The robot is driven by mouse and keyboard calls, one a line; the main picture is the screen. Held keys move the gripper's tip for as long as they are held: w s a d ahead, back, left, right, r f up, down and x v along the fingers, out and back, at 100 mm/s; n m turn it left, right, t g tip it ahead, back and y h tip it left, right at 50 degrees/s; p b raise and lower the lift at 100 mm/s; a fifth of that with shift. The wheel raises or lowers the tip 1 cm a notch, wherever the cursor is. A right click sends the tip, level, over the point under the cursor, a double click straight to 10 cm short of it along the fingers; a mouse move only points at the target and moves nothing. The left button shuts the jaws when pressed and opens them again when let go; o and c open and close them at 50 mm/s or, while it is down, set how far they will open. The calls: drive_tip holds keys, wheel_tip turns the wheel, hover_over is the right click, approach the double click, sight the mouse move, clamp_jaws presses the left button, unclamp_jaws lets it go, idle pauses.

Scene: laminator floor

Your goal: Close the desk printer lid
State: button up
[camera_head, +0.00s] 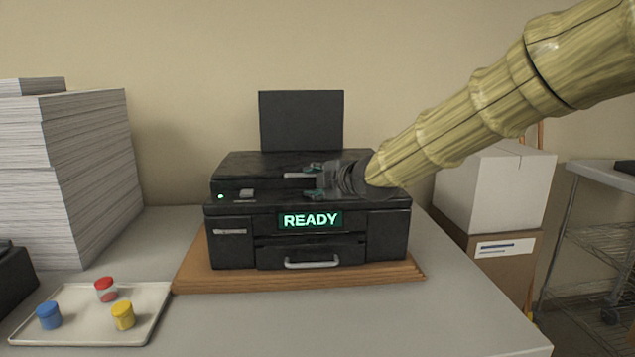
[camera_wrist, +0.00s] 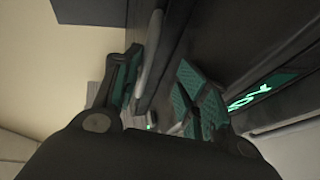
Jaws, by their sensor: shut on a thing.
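The black desk printer (camera_head: 235,225) stands on a wooden board, its green display reading READY. Its lid (camera_head: 250,165) lies flat or nearly flat over the body; I cannot tell if a thin gap is left. My gripper (camera_head: 316,181) is at the lid's front edge, fingers either side of the grey lid handle (camera_head: 298,175), and is shut on it. In the wrist view my gripper (camera_wrist: 160,88) has its green-padded fingers around the handle bar (camera_wrist: 151,55). The gripper and my arm hide the lid's right part.
A dark upright panel (camera_head: 301,120) rises behind the lid. A tall paper stack (camera_head: 70,180) stands left. A tray (camera_head: 75,335) with red, blue and yellow pots is at front left. Boxes (camera_head: 495,190) and a wire shelf (camera_head: 590,235) are right. Desk at front centre is clear.

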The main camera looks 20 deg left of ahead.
drive_tip(key=v, duration=0.8)
idle(0.4)
